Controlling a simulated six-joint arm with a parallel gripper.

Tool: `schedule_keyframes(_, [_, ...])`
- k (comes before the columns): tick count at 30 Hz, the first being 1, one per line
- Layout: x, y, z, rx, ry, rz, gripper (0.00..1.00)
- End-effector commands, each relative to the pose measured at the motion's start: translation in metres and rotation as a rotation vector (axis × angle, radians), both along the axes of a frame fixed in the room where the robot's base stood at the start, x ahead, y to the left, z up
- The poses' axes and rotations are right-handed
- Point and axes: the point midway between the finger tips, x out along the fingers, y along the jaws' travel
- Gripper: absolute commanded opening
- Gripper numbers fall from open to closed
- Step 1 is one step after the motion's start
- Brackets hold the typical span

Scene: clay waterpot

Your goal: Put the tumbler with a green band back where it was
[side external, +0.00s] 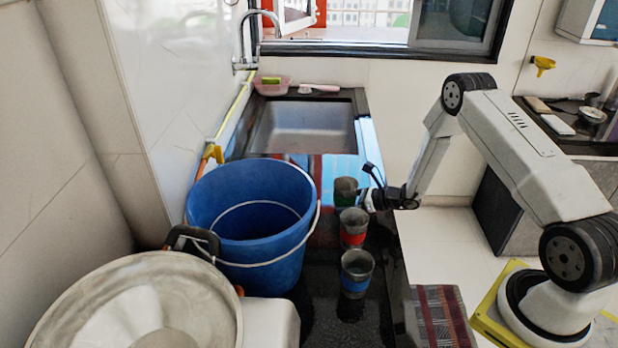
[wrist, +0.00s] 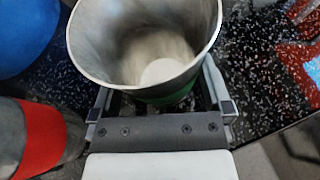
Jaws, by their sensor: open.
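The tumbler with a green band (side external: 345,191) stands upright on the dark counter, farthest back in a row of three metal tumblers. In the wrist view the green-band tumbler (wrist: 150,62) shows its open mouth and a strip of green low on its near side. My gripper (side external: 370,199) is at its right side, with one finger on each side of it. In the wrist view my gripper (wrist: 162,98) is open around the tumbler's near part. The lower part of the tumbler is partly hidden by its rim and my gripper.
The red-band tumbler (side external: 353,228) stands close in front, also in the wrist view (wrist: 42,138). The blue-band tumbler (side external: 357,273) is nearer the camera. A large blue bucket (side external: 245,225) stands to the left. A sink (side external: 303,128) lies behind. The counter's right edge is close.

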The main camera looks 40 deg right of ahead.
Motion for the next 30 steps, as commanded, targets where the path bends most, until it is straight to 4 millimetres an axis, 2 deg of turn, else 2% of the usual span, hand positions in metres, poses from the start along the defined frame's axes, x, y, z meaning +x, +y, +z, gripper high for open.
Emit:
schedule_keyframes(5, [-0.001,-0.001,0.004,0.000,0.000,-0.001,1.00])
schedule_keyframes(11, [-0.017,-0.010,0.011,0.000,-0.001,-0.002,1.00])
schedule_keyframes(24, [-0.075,-0.040,0.038,0.001,0.000,-0.004,1.00])
schedule_keyframes(30, [-0.092,-0.049,0.046,0.000,0.000,-0.002,1.00])
